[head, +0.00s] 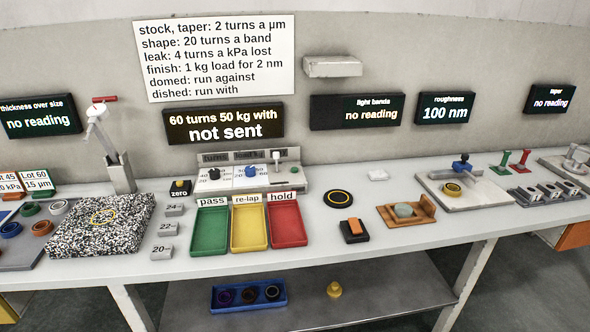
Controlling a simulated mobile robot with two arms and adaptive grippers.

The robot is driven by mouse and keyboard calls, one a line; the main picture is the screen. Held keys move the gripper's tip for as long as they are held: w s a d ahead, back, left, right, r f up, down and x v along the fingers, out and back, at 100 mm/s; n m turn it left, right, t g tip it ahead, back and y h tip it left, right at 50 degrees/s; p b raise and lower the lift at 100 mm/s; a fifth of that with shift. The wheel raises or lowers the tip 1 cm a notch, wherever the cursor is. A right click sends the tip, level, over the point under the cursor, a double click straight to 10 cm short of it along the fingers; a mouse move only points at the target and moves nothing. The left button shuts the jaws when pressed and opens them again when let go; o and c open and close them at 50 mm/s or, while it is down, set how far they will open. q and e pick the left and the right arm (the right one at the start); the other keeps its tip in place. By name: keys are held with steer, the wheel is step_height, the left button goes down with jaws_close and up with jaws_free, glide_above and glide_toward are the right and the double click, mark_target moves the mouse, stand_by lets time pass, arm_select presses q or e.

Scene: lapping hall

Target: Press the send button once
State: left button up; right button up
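A grey control console (286,182) stands at the back of the bench. It carries a black knob (214,174), a blue knob (250,171), and a small white-topped lever (277,158). I see no readable "send" label. A black block with an orange top (354,227) sits on the bench right of the trays; it looks like a button, its label not visible. The display (224,123) above the console reads "60 turns 50 kg with" and "not sent". Neither gripper is in view.
Green (210,249), yellow (249,247) and red (288,240) trays stand in front of the console. A small "zero" button box (180,188) is left of it. A speckled plate (80,240) lies at left. An orange-brown cradle (424,217) and a clamp fixture (482,198) stand at right.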

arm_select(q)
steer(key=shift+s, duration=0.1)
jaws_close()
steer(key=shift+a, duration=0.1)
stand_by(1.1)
